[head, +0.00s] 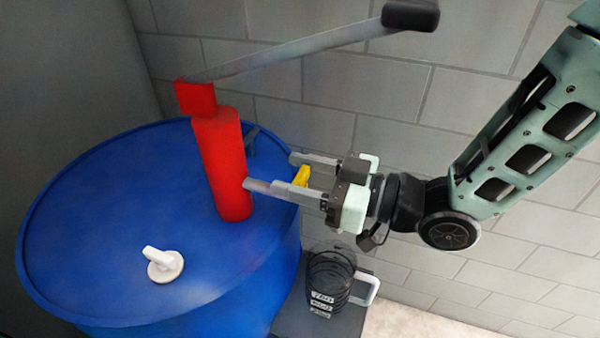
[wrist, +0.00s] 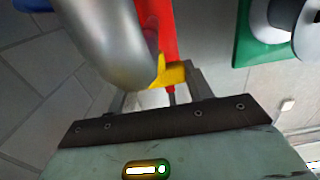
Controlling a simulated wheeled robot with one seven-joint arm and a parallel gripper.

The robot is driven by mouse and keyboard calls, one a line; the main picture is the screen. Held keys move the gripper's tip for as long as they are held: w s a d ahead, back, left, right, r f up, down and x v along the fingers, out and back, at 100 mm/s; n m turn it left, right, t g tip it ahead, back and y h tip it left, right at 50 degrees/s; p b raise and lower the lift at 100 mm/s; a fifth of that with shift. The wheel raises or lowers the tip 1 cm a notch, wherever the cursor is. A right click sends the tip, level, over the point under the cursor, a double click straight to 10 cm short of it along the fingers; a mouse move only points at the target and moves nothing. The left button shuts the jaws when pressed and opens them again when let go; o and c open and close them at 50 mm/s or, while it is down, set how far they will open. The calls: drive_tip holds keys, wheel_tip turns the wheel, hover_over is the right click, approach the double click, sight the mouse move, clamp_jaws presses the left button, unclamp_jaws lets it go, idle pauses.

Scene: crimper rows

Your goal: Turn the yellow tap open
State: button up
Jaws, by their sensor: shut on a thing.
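The yellow tap (head: 302,176) shows as a small yellow piece between the two grey fingers of my gripper (head: 271,171) in the head view. In the wrist view the yellow tap (wrist: 174,74) sits between the fingers, beside a thick grey curved metal pipe (wrist: 112,42) that hides part of it. My gripper is shut on the tap, with its fingers spread across it. The red hand pump (head: 222,165) stands upright on the blue drum (head: 110,215), just left of the fingertips. How far the tap is turned cannot be told.
The pump's long grey lever (head: 290,47) with a black grip reaches up and right above my gripper. A white cap (head: 163,266) is on the drum top. A grey block wall (head: 395,90) stands behind.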

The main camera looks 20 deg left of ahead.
drive_tip(key=shift+n+g, duration=0.3)
drive_tip(key=shift+g, duration=0.1)
drive_tip(key=n+g+p, duration=0.1)
drive_tip(key=n+g, duration=0.1)
drive_tip(key=g, duration=0.2)
drive_tip(key=shift+w+r+n, duration=0.1)
drive_tip(key=shift+n, duration=0.3)
drive_tip(key=n+g+h+p, duration=0.1)
drive_tip(key=n+g+h, duration=0.1)
drive_tip(key=g, duration=0.2)
drive_tip(key=n+g+h, duration=0.2)
drive_tip(key=n+g, duration=0.1)
drive_tip(key=g, duration=0.1)
drive_tip(key=shift+p, duration=0.35)
drive_tip(key=n+g+h, duration=0.2)
drive_tip(key=n+h, duration=0.1)
drive_tip(key=n+g+h+b, duration=0.1)
drive_tip(key=n+g+h, duration=0.1)
drive_tip(key=g+h, duration=0.1)
drive_tip(key=shift+f+n+h, duration=0.2)
drive_tip(key=shift+n+h, duration=0.2)
drive_tip(key=shift+h, duration=0.1)
drive_tip(key=shift+r+n+g+h, duration=0.1)
drive_tip(key=shift+n+g+h, duration=0.25)
drive_tip(key=shift+n+h, duration=0.8)
drive_tip(key=shift+r+n+g+h, duration=0.1)
drive_tip(key=shift+n+g+h, duration=0.4)
drive_tip(key=shift+h, duration=1.05)
drive_tip(key=shift+n, duration=0.25)
drive_tip(key=o, duration=1)
